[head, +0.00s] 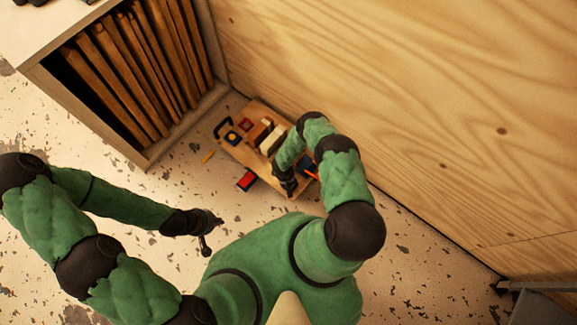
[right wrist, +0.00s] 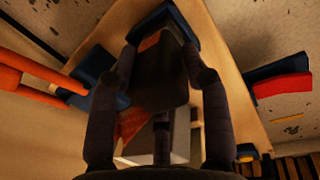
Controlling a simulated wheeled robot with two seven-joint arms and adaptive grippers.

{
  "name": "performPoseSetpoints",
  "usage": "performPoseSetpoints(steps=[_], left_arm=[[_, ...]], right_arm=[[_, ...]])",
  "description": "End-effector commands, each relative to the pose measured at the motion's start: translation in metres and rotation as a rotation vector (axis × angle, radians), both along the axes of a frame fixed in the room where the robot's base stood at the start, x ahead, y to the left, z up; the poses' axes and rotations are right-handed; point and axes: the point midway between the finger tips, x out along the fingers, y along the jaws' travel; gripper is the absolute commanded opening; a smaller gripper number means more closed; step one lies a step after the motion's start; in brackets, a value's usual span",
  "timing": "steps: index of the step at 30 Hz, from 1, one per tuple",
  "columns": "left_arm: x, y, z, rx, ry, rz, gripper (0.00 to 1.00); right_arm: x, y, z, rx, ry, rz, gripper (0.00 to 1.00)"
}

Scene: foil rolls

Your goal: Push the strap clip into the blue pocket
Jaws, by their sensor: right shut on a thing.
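My right gripper (head: 287,184) reaches down at the near end of a low wooden board (head: 228,152). In the right wrist view its fingers (right wrist: 160,75) are shut on a dark, flat piece (right wrist: 160,88), which appears to be the strap clip. An orange patch (right wrist: 150,41) shows at the clip's far end. A blue piece (right wrist: 178,18), possibly the blue pocket, lies just beyond that end; I cannot tell whether they touch. Another blue piece (right wrist: 92,68) is left of the fingers, beside orange bars. My left gripper (head: 211,231) hangs empty over the floor; its jaw opening is unclear.
A red and blue block (head: 246,180) lies beside the board; a yellow stick (head: 208,156) is on the floor. Cream blocks (head: 272,140) and a blue block with a yellow spot (head: 232,137) sit on the board. A plywood wall (head: 400,100) and a shelf (head: 145,155) enclose this corner.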

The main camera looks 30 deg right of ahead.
Motion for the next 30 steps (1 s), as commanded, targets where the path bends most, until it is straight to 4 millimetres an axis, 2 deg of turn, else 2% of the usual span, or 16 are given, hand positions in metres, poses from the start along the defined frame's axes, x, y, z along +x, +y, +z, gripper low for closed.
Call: performPoseSetpoints(steps=[11,12,14,15,25,30], left_arm=[[0.000,0.000,0.000,0.000,0.000,0.000,0.00],[0.000,0.000,0.000,0.000,0.000,0.000,0.00],[0.000,0.000,0.000,0.000,0.000,0.000,0.00],[0.000,0.000,0.000,0.000,0.000,0.000,0.00],[0.000,0.000,0.001,0.000,0.000,0.000,0.00],[0.000,0.000,0.011,0.000,0.000,0.000,0.00]], right_arm=[[0.000,0.000,-0.004,0.000,0.000,0.000,0.00],[0.000,0.000,-0.004,0.000,0.000,0.000,0.53],[0.000,0.000,-0.004,0.000,0.000,0.000,0.70],[0.000,0.000,-0.004,0.000,0.000,0.000,0.75],[0.000,0.000,-0.003,0.000,0.000,0.000,0.75],[0.000,0.000,0.008,0.000,0.000,0.000,0.75]])
